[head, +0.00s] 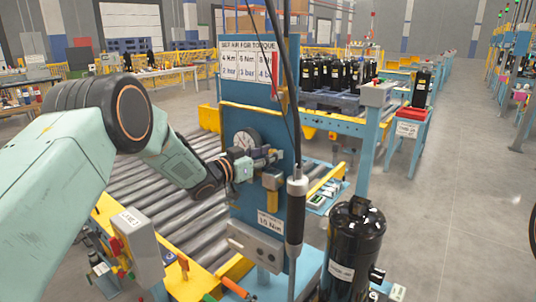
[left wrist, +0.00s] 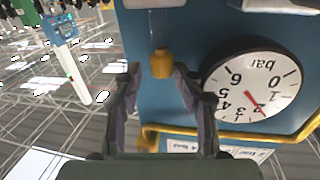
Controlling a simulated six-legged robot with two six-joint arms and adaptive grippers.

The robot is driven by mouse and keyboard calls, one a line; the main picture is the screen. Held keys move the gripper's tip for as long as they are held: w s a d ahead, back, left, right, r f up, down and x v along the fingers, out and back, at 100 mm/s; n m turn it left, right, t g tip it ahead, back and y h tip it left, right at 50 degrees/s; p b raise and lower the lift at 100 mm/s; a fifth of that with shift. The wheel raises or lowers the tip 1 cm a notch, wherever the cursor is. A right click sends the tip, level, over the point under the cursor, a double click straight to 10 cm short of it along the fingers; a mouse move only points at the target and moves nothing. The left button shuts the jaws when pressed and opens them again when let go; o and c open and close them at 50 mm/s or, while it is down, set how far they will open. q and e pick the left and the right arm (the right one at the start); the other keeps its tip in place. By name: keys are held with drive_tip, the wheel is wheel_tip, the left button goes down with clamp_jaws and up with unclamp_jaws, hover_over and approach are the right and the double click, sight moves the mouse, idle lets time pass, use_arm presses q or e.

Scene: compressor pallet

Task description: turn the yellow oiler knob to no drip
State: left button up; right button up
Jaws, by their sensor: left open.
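The yellow oiler knob (left wrist: 161,63) shows in the left wrist view, small and rounded, in front of the blue panel (left wrist: 190,30). My left gripper (left wrist: 164,76) is open, with one finger on each side of the knob near the fingertips. I cannot tell whether either finger touches it. In the head view my left gripper (head: 268,158) reaches the blue panel from the left, just right of the round gauge. There the knob is not clearly visible, and the gripper likely covers it. My right gripper is not in view.
The gauge (left wrist: 258,85) is close beside the gripper, upside down in the wrist view. A hanging cylindrical tool (head: 297,215) and its cable are right of the gripper. A black compressor (head: 352,250) stands at lower right. The roller conveyor (head: 165,205) is behind my arm.

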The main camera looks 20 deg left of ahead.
use_arm(q)
drive_tip(key=shift+a+f, duration=0.1)
drive_tip(key=shift+a, duration=0.1)
drive_tip(key=v, duration=0.7)
drive_tip(key=shift+s, duration=0.4)
drive_tip(key=shift+a, duration=0.1)
